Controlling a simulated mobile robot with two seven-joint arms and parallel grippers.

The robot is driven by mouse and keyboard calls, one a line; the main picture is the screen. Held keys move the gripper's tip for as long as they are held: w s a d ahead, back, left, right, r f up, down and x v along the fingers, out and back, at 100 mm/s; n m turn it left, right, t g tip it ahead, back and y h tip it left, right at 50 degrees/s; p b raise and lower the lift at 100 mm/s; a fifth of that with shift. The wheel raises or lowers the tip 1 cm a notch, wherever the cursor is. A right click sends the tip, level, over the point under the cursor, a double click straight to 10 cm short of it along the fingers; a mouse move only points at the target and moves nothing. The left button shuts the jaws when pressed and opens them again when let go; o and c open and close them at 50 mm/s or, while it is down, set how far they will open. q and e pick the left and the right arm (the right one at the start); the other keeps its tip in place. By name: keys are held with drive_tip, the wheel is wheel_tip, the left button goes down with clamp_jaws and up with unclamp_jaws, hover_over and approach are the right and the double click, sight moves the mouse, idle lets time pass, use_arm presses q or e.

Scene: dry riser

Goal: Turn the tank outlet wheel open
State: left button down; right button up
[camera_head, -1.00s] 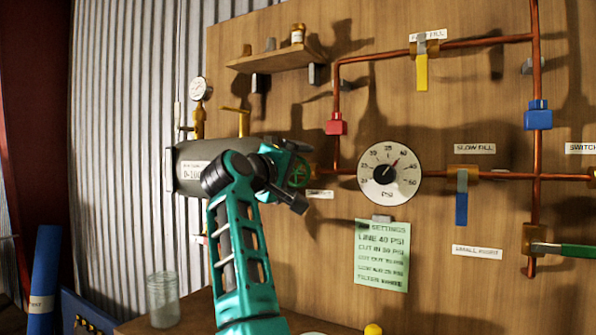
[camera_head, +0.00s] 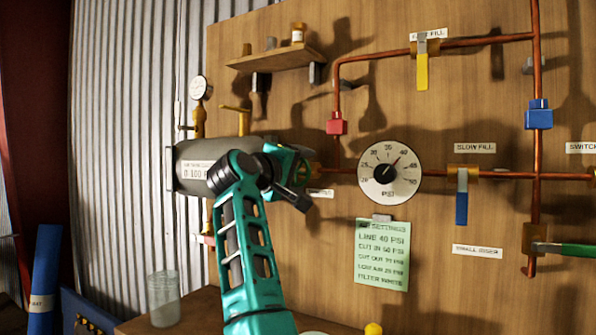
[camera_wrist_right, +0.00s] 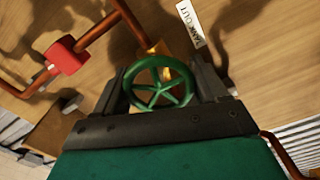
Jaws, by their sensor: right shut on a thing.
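The tank outlet wheel (camera_wrist_right: 160,84) is a green spoked handwheel on a brass valve (camera_wrist_right: 152,48), beside a label reading TANK OUT (camera_wrist_right: 190,24) in the right wrist view. My right gripper (camera_wrist_right: 160,78) is shut on the wheel, with one dark finger on each side of its rim. In the head view my teal right arm reaches up to the right end of the grey tank (camera_head: 192,152). There the right gripper (camera_head: 308,168) and the wheel are mostly hidden behind the arm's wrist. My left gripper is not in view.
A round PSI dial (camera_head: 390,174) and a green settings note (camera_head: 382,254) are right of the arm. Copper pipes carry a red fitting (camera_head: 336,124), a yellow lever (camera_head: 422,72) and a blue lever (camera_head: 461,204). A glass jar (camera_head: 163,299) stands lower left.

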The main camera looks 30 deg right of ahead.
drive_tip(key=n+p, duration=0.3)
drive_tip(key=n, duration=0.3)
drive_tip(key=shift+f, duration=0.1)
drive_tip(key=shift+n, duration=0.3)
drive_tip(key=shift+f, duration=0.1)
idle(0.4)
drive_tip(key=o, duration=1)
drive_tip(key=shift+c, duration=0.2)
drive_tip(key=shift+a, duration=0.1)
